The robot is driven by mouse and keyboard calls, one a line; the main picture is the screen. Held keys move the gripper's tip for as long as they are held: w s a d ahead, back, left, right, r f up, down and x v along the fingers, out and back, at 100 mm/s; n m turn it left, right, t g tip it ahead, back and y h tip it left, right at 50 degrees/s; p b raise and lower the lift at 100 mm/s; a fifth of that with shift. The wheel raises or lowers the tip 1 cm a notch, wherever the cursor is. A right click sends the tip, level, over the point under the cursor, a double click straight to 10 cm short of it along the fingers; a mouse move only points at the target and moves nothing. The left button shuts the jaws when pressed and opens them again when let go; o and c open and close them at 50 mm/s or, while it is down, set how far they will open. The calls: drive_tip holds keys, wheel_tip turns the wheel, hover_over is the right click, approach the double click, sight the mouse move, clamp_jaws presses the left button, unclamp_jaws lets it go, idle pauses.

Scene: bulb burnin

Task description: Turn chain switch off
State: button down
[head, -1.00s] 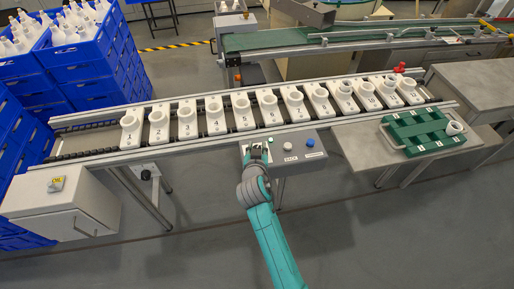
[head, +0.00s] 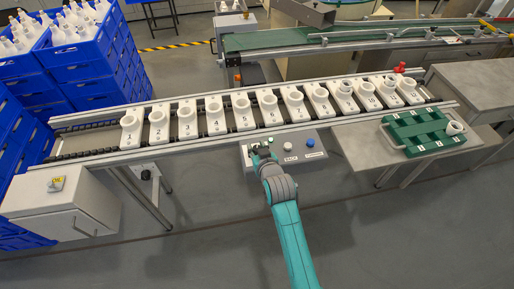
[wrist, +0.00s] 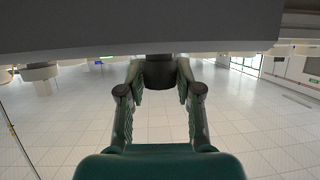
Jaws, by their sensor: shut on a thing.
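A grey control panel (head: 305,155) is mounted on the front of the chain conveyor. It has a white button (head: 289,158) and a blue button (head: 310,142). In the wrist view, my gripper's fingers (wrist: 160,88) are closed on a dark round knob (wrist: 160,72) that sticks out from the panel (wrist: 150,30). I cannot read the knob's setting or its label.
The conveyor's chain carries a row of numbered white holders (head: 244,110) just behind the panel. A grey cabinet (head: 65,208) with a yellow-plated switch (head: 57,184) is at left. A green tray (head: 420,131) lies on the table at right. The floor in front is clear.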

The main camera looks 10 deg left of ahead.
drive_tip(key=n+g+y, duration=0.4)
drive_tip(key=n+y, duration=0.1)
drive_tip(key=n, duration=0.1)
drive_tip(key=shift+w+d, duration=0.1)
drive_tip(key=shift+n+g+y, duration=1)
drive_tip(key=shift+n+g, duration=0.2)
drive_tip(key=shift+g, duration=0.5)
drive_tip(key=c, duration=0.8)
unclamp_jaws()
drive_tip(key=shift+o, duration=0.2)
drive_tip(key=v, duration=1.2)
